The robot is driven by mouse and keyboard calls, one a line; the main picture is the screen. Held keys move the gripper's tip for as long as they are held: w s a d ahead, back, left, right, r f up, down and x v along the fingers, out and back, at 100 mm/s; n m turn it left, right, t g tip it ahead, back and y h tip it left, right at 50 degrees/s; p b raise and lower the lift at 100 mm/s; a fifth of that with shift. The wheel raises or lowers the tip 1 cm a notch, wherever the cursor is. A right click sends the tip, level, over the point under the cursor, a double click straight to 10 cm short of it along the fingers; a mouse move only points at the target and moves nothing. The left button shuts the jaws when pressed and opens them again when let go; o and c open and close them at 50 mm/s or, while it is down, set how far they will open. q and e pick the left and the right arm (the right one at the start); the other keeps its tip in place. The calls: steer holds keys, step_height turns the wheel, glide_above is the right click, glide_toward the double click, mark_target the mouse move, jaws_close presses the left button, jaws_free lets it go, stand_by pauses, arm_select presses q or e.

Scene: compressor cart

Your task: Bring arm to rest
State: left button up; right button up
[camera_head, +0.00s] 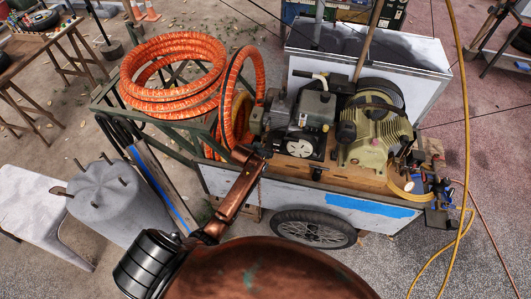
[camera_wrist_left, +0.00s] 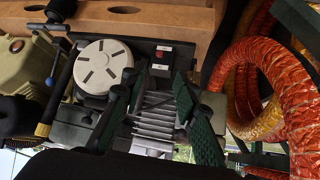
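My left arm (camera_head: 228,200), copper-coloured, reaches up over the near edge of the compressor cart (camera_head: 330,200). My left gripper (camera_wrist_left: 156,112) shows in the left wrist view, with its two green-padded fingers apart and nothing held between them. Behind the fingers is a grey finned part of the compressor (camera_wrist_left: 155,120). In the head view the gripper is small and dark against the black machine (camera_head: 305,125), so its fingers are hard to make out there. I cannot tell whether it touches the machine. My right gripper is in neither view.
A coiled orange hose (camera_head: 175,75) lies on a green frame left of the cart, and hose loops show close beside the gripper (camera_wrist_left: 275,90). A green motor (camera_head: 375,135) sits on the cart. A yellow hose (camera_head: 462,120) hangs at right.

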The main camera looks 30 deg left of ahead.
arm_select(q)
steer(key=shift+f, duration=0.1)
stand_by(0.3)
steer(key=s+f+g+b, duration=0.1)
steer(key=s+f+b, duration=0.1)
steer(key=s+f, duration=0.85)
steer(key=s+a+f+g+b, duration=0.15)
steer(key=s+f, duration=0.35)
steer(key=f, duration=1)
steer(key=s+d+f+g+b, duration=0.1)
steer(key=s+f+b, duration=0.2)
steer(key=s+f, duration=0.7)
steer(key=s+f+g+b, duration=0.1)
steer(key=s+f+b, duration=0.1)
steer(key=s+f, duration=0.5)
steer(key=s+d+f+g+b, duration=0.1)
steer(key=s+f, duration=0.7)
steer(key=s, duration=0.8)
steer(key=s+d+f+m+g+b, duration=0.1)
steer(key=s+f+g+b, duration=0.1)
steer(key=s+f, duration=0.5)
steer(key=s, duration=0.5)
steer(key=shift+f+b, duration=0.35)
